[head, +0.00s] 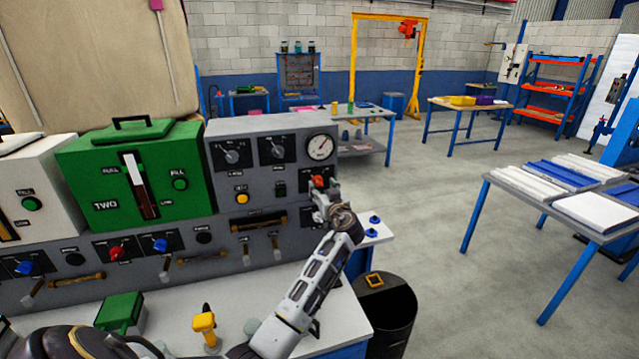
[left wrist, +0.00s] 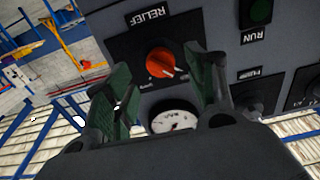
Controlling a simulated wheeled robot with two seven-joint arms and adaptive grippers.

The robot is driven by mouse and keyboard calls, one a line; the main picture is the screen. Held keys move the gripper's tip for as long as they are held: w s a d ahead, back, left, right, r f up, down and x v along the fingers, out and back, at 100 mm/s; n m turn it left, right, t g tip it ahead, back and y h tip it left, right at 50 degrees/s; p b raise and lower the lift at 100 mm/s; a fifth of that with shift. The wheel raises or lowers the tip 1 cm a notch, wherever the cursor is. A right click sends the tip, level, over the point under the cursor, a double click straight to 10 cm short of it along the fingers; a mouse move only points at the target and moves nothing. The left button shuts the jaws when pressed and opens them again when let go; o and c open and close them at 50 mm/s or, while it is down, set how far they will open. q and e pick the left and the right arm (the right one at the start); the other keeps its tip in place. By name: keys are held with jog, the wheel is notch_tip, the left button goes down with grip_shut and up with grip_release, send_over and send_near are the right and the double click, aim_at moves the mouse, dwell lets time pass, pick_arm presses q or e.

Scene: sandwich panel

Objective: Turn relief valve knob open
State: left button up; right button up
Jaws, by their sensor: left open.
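The red relief valve knob (head: 317,181) sits on a black plate at the right end of the grey panel, under the round gauge. In the left wrist view the red knob (left wrist: 160,62) shows clearly below the RELIEF label, its white pointer line toward the lower right. My left gripper (head: 321,194) is at the knob, in front of the panel. In the left wrist view its two green-padded fingers (left wrist: 160,74) are open, one on each side of the knob in the picture. I see no contact with the knob. My right gripper is not in view.
The gauge (head: 320,147) is just above the knob; the RUN button (left wrist: 257,12) is close by. A green tank unit (head: 95,185) stands at left on the panel. A dark bin (head: 388,310) stands right of my forearm.

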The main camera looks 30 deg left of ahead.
aim_at(319, 184)
pick_arm(q)
jog(key=shift+p+x, duration=0.35)
jog(key=shift+x, duration=1.45)
jog(key=c, duration=1.1)
jog(key=shift+o, duration=0.2)
